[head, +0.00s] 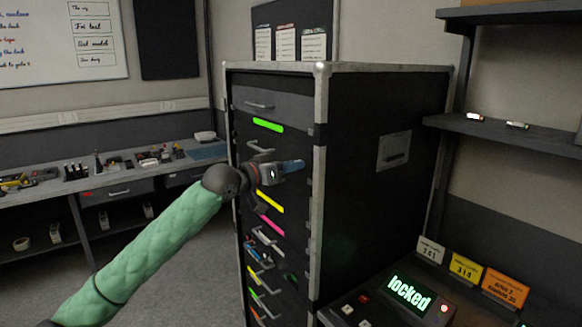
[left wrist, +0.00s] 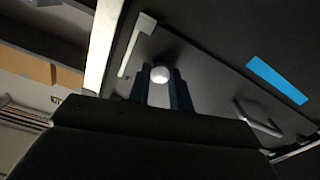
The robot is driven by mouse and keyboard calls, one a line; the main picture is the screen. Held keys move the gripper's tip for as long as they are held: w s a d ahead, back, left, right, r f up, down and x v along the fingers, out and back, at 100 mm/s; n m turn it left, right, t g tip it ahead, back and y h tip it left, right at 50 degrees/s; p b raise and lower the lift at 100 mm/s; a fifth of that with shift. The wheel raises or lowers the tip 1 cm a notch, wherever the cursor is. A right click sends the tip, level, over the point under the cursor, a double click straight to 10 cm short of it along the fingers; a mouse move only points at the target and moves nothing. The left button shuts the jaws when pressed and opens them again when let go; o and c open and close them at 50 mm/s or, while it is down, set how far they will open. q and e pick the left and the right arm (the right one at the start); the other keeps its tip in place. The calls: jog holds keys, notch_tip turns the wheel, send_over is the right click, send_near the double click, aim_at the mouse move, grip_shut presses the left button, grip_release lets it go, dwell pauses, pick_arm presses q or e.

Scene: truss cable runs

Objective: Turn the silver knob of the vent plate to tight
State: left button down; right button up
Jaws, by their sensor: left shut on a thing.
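The silver knob (left wrist: 160,74) is a small round pale knob on a dark panel (left wrist: 215,70) in the left wrist view. My left gripper (left wrist: 160,90) has its two dark blue fingers on either side of the knob, shut on it. In the head view my left gripper (head: 292,166) is at the front of the tall black cabinet, near its right front edge, and hides the knob there. I cannot read any tight mark or the knob's turn. My right gripper is in neither view.
The black cabinet (head: 375,110) has several drawers with handles and coloured strips. A lit box reading "locked" (head: 410,294) stands at the lower right beside several small signs. A workbench (head: 120,190) runs along the left wall. A shelf (head: 500,132) is at the right.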

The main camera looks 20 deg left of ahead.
pick_arm(q)
jog(key=shift+m+p, duration=2.25)
jog(key=shift+m, duration=6.85)
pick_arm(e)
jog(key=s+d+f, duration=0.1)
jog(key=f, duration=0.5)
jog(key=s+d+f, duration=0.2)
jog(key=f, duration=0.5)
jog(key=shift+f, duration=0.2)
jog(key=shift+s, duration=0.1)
pick_arm(q)
jog(key=c, duration=1.3)
grip_release()
jog(key=shift+o, duration=0.2)
